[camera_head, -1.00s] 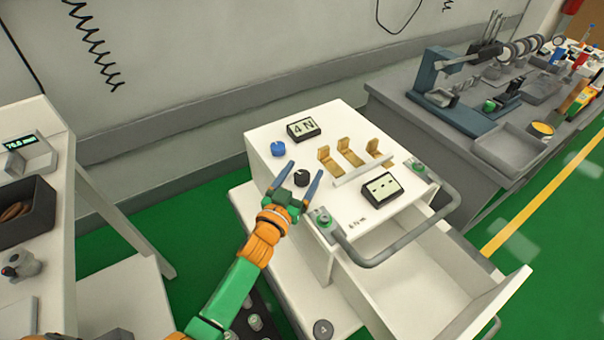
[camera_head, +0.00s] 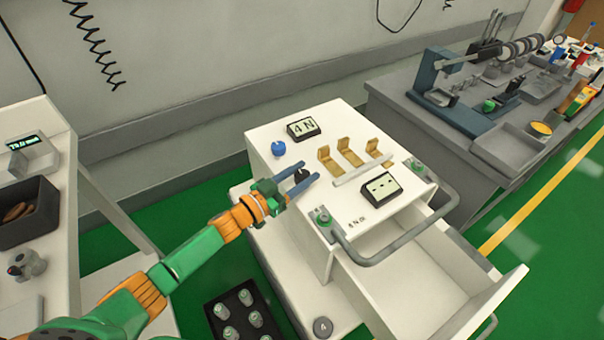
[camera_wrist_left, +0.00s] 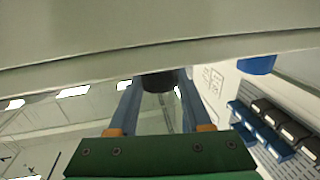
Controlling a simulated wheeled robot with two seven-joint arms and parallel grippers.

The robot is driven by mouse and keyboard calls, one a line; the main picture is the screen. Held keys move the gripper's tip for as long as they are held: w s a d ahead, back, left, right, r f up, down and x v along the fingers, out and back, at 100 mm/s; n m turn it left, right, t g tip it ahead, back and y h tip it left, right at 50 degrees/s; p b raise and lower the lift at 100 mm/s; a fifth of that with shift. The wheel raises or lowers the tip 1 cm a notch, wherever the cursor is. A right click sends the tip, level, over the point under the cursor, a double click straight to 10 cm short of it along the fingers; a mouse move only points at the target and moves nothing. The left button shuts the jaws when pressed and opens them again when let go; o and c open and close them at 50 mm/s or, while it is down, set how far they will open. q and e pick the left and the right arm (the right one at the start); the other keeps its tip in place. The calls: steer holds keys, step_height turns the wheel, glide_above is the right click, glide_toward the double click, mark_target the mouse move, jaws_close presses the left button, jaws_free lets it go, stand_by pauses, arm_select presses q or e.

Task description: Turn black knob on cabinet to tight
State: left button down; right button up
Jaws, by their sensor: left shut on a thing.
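In the left wrist view the dark knob (camera_wrist_left: 159,81) sits between the fingertips. The fingers partly hide the knob in the head view, so I cannot read any mark on it. My right gripper is not in view.
Brass brackets (camera_head: 351,152), a display reading 4 N (camera_head: 303,128) and one showing dashes (camera_head: 381,187) are on the cabinet top. A grey handle (camera_head: 400,249) curves over an open, empty drawer (camera_head: 440,290). A side table with a dark bin (camera_head: 28,222) stands left.

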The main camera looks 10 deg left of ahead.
mark_target(296, 178)
arm_select(q)
steer(key=shift+c, duration=1.7)
jaws_free()
steer(key=p+v, duration=0.3)
steer(key=v, duration=0.4)
steer(key=shift+r, duration=0.1)
